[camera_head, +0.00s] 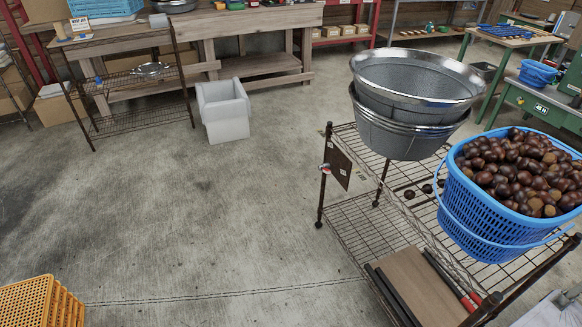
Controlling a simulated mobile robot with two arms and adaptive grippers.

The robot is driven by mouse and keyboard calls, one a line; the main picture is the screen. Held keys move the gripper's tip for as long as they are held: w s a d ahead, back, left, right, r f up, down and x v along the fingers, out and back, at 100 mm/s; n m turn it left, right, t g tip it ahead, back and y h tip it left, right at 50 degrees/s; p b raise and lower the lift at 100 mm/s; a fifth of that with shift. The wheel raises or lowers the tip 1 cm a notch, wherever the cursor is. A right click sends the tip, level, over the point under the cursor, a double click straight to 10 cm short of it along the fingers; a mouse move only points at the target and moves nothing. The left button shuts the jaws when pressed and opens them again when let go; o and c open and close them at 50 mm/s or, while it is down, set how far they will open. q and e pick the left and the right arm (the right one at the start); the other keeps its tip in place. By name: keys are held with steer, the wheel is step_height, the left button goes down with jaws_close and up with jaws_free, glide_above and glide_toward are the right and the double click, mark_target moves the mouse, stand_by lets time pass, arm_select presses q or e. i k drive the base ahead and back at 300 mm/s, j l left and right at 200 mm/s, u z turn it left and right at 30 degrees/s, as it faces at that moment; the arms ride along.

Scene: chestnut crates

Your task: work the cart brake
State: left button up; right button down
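A wire-shelf cart (345,219) with dark brown posts stands at the right. A dark brown plate (340,165) hangs on its left end, with a small red and white piece (325,169) beside it. A small dark foot or caster (319,224) shows at the bottom of the left post. I cannot make out which part is the brake. Stacked grey metal tubs (408,133) and a blue basket (485,215) full of chestnuts (520,170) sit on the cart and hide part of it. Neither of my grippers is in view.
Open concrete floor (200,220) lies left of the cart. Yellow crates (40,303) stand at the lower left. A white bin (223,110) stands before the back workbench (255,20). A brown board (415,285) lies on the cart's lower shelf. Green machinery (540,105) stands behind right.

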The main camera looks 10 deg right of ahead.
mark_target(327, 172)
steer(key=i+u, duration=0.1)
steer(key=i, duration=0.5)
steer(key=i+l+u, duration=0.1)
steer(key=i, duration=0.45)
steer(key=i+l, duration=0.15)
steer(key=l, duration=0.2)
steer(key=i+l, duration=0.15)
steer(key=l, duration=0.15)
